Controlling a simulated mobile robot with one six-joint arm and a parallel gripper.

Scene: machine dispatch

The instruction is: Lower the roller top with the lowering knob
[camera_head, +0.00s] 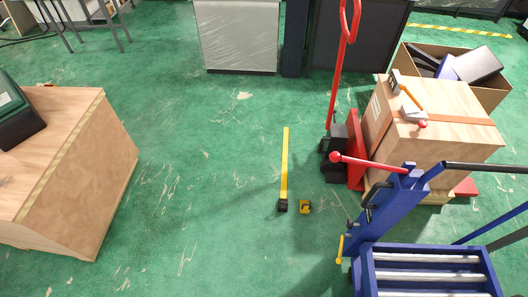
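The roller top (365,285) is a blue frame with several silver rollers, at the bottom right of the head view and cut off by the lower edge. A blue upright post (385,215) stands behind it. A rod with a red ball knob (336,157) points left from the post's top. A small yellow handle (340,249) sits low on the post's left side. I cannot tell which of these is the lowering knob. The roller top's height above the floor is hard to judge. My gripper is not in view.
A strapped wooden crate (440,155) and a red pallet jack (354,150) stand behind the post. An open cardboard box (505,92) is behind the crate. A tape measure (305,207) lies near a yellow strip (285,165) on green floor. A wooden box (85,180) is left; mid-floor is mostly clear.

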